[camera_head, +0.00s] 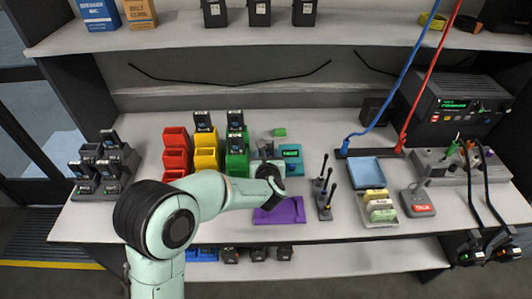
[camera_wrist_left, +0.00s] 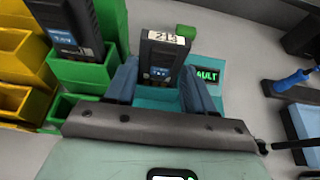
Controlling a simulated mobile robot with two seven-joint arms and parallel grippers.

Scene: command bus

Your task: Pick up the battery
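A dark battery with a white label and a blue panel (camera_wrist_left: 160,62) stands upright in the teal tester (camera_wrist_left: 212,100), whose green display reads as a fault. In the head view the tester (camera_head: 291,152) is just right of the colored bins, and the battery there is partly hidden by my left gripper. My left gripper (camera_head: 268,165) is at the tester. In the left wrist view its two blue fingers (camera_wrist_left: 163,85) flank the battery, one on each side, with little or no gap. Whether they press on it cannot be told. My right gripper is not in view.
Red, yellow and green bins (camera_head: 206,158) stand left of the tester, with batteries in the yellow and green ones. A black rack of batteries (camera_head: 102,165) is at far left.

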